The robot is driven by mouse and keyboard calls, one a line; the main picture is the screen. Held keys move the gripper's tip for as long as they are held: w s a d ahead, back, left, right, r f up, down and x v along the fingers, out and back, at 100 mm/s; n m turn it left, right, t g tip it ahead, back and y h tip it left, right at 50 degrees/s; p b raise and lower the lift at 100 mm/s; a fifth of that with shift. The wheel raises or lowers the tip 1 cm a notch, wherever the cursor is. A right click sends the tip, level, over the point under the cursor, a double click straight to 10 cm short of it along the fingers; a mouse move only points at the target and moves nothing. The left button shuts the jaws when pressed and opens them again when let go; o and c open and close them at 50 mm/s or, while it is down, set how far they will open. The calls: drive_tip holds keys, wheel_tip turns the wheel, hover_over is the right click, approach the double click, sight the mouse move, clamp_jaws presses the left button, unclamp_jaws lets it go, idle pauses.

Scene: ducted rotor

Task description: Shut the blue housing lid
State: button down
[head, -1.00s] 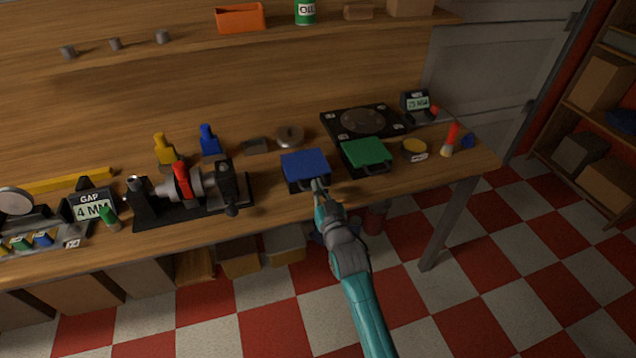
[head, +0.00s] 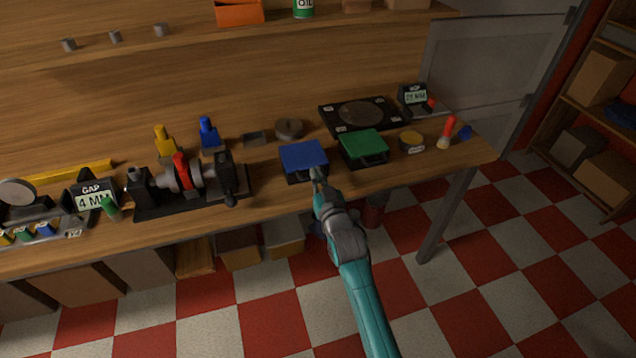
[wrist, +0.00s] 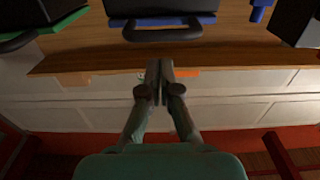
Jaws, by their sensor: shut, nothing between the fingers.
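The blue housing lid (head: 303,155) lies roughly flat over its dark box on the workbench. I cannot tell whether it is fully seated. In the wrist view, the lid is a blue strip (wrist: 178,20) along the dark box, with a black bar handle (wrist: 162,34) beside it. My gripper (head: 316,174) is at the front edge of the blue lid and partly hides the handle. The wrist view shows my gripper (wrist: 160,68) with its fingers together and empty, apart from the handle in the picture; contact with the lid cannot be made out.
A green-lidded box (head: 363,145) stands close on the right. A rotor rig (head: 185,182) is on the left. A grey disc (head: 289,128) and a black plate (head: 359,115) lie behind. The bench's front edge is just before the blue box.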

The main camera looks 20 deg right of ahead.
drive_tip(key=s+f, duration=0.3)
drive_tip(key=s, duration=0.5)
drive_tip(key=shift+s, duration=0.35)
drive_tip(key=shift+s, duration=0.1)
drive_tip(key=s+f+g, duration=0.1)
drive_tip(key=s+f, duration=0.3)
drive_tip(key=s, duration=1)
drive_tip(key=s+f+g, duration=0.1)
drive_tip(key=s+f, duration=0.3)
drive_tip(key=s, duration=0.9)
drive_tip(key=s+r, duration=0.4)
drive_tip(key=s, duration=0.6)
drive_tip(key=s+r+g, duration=0.1)
drive_tip(key=s+r, duration=0.3)
drive_tip(key=s, duration=0.7)
drive_tip(key=shift+r, duration=0.25)
drive_tip(key=shift+s, duration=0.1)
